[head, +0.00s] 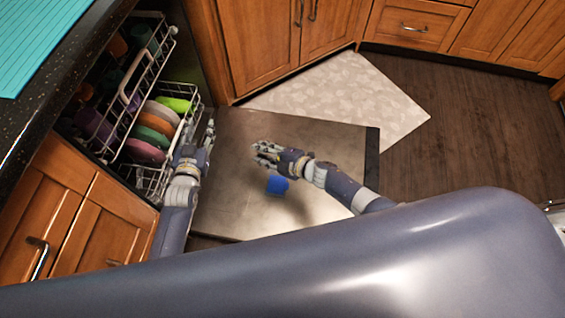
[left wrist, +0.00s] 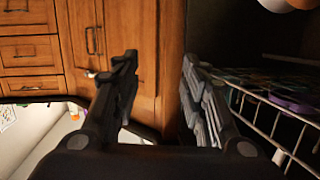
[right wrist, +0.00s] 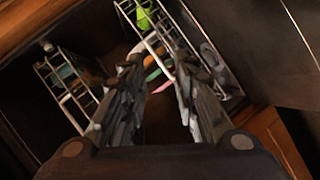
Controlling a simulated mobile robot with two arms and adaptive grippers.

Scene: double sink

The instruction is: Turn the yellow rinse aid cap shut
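I cannot make out the yellow rinse aid cap in any view. The open dishwasher door (head: 330,140) lies flat in the head view. A blue object (head: 277,185) shows at the door, just below my right gripper. My right gripper (head: 258,150) is over the door, pointing left toward the racks; its fingers are apart and empty in the right wrist view (right wrist: 150,60). My left gripper (head: 209,134) is beside the lower rack at the door's left side; its fingers are apart with nothing between them in the left wrist view (left wrist: 158,70).
The lower rack (head: 152,180) holds several colored plates and a lime-green item (head: 174,104). An upper rack (head: 150,65) is pulled out above it. A dark counter edge (head: 60,100) runs along the left. Wooden cabinets (head: 255,45) stand behind the door. Most of the door is clear.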

